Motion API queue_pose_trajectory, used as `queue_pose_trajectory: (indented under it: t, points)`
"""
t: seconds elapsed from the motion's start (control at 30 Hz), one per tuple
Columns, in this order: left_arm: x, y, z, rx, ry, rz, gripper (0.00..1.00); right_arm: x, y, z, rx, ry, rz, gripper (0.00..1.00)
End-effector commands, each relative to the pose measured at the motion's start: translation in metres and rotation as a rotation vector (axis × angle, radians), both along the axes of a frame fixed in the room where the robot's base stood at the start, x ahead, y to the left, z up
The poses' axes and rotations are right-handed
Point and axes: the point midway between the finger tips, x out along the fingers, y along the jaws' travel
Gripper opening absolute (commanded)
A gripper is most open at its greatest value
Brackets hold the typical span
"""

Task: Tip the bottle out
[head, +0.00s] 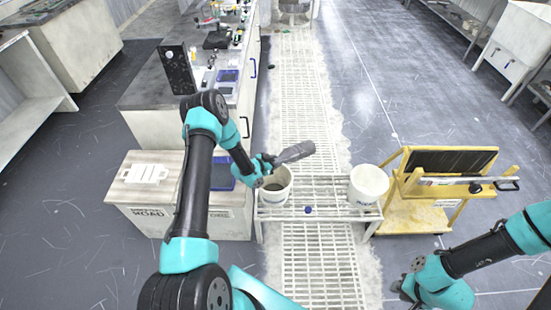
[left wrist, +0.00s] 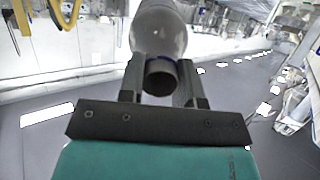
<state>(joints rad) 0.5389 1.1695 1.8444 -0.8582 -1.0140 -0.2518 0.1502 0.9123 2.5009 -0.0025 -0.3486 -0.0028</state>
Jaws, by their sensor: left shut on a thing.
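My left gripper (head: 270,161) is shut on the neck of a grey bottle (head: 296,152). The bottle lies over nearly on its side, its wide body pointing right and slightly up in the head view. In the left wrist view, the fingers (left wrist: 158,82) sit on both sides of the neck, and the bottle's clear grey body (left wrist: 158,32) extends beyond them. The neck end is just above a white bucket (head: 275,190) with dark contents. A small blue cap (head: 308,209) lies on the rack.
The buckets stand on a white slatted rack (head: 328,212). A second white bucket (head: 368,186) stands at its right end. A yellow cart (head: 440,190) is right of it. A bench (head: 160,92) with small items and a cabinet with a white tray (head: 143,174) are to the left.

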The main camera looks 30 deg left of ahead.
Motion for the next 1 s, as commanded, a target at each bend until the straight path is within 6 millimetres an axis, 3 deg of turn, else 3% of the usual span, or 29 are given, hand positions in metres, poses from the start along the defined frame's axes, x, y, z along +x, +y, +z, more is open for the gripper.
queue_pose_trajectory:
  t: [0.3,1.0]
  points:
    - [-0.0012,0.0007,-0.0107,-0.045,-0.103,0.0,0.0,0.0,0.0,0.0,0.0,0.0,0.0,0.29]
    - [-0.001,0.0006,-0.0103,-0.045,-0.104,0.0,0.0,0.0,0.0,0.0,0.0,0.0,0.0,0.29]
